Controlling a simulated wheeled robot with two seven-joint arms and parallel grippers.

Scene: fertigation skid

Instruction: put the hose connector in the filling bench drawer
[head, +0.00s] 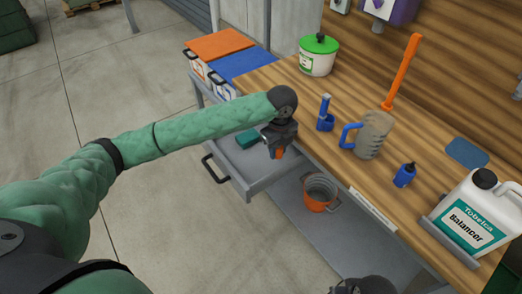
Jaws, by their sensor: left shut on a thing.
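My left gripper (279,142) points down over the open filling bench drawer (272,174), near its right side. It is shut on a small orange thing, which I take to be the hose connector (279,154); only its lower end shows below the fingers. I cannot tell whether it touches the drawer floor. The grey drawer is pulled out from under the wooden bench top, with a black handle (214,169) at its front. A dark part of my right arm shows at the bottom edge; its fingers cannot be made out.
A teal block (247,138) lies in the drawer. On the bench (335,160) stand a green-lidded tub (318,57), a blue holder (325,116), a grey jug (374,135), a blue bottle (405,175) and a white canister (475,215). An orange bucket (317,200) stands on the lower shelf.

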